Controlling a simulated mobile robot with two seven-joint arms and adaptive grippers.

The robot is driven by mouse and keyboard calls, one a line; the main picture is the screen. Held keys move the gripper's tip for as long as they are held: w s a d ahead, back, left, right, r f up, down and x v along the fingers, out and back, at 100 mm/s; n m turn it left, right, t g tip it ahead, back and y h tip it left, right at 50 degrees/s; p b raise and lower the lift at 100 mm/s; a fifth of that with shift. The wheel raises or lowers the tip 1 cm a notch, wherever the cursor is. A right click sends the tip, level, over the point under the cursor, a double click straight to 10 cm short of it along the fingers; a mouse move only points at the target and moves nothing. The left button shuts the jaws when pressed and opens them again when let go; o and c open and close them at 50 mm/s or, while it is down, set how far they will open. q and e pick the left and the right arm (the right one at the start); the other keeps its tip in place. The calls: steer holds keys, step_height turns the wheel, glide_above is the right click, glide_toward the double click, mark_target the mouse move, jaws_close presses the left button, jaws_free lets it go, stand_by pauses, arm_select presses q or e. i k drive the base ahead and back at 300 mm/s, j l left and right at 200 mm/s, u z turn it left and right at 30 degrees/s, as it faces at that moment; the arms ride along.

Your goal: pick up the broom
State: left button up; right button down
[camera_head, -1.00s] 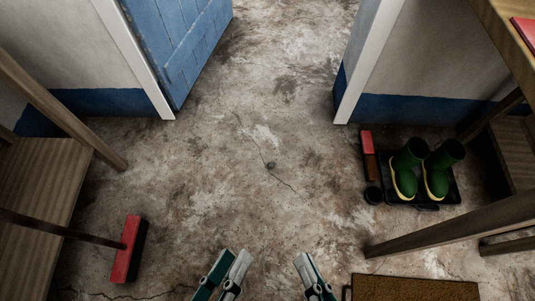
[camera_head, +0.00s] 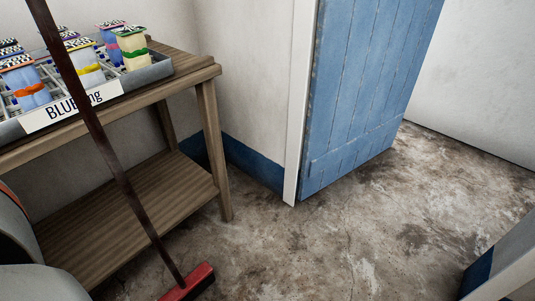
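The broom stands at a slant on the left side of the head view. Its long dark brown handle (camera_head: 119,171) rises from the floor toward the upper left and leaves the picture at the top. Its red broom head (camera_head: 192,282) is on the floor at the bottom edge, partly cut off, with dark bristles. The handle passes in front of a wooden table; whether it leans on it I cannot tell. Neither of my grippers shows in the view.
The wooden table (camera_head: 211,72) with a lower shelf (camera_head: 130,206) stands at the left. A grey tray (camera_head: 154,72) of several colourful packets with a "BLUEing" label sits on top. A blue door (camera_head: 365,90) stands open. The concrete floor (camera_head: 345,255) is clear at centre and right.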

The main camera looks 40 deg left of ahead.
mark_target(188, 289)
steer(key=u, duration=0.4)
steer(key=i+l+u, duration=0.1)
steer(key=u, duration=0.3)
steer(key=i+u, duration=0.1)
steer(key=u, duration=0.3)
steer(key=l+u, duration=0.15)
steer(key=u, duration=0.25)
steer(key=i+l+u, duration=0.1)
steer(key=u, duration=0.3)
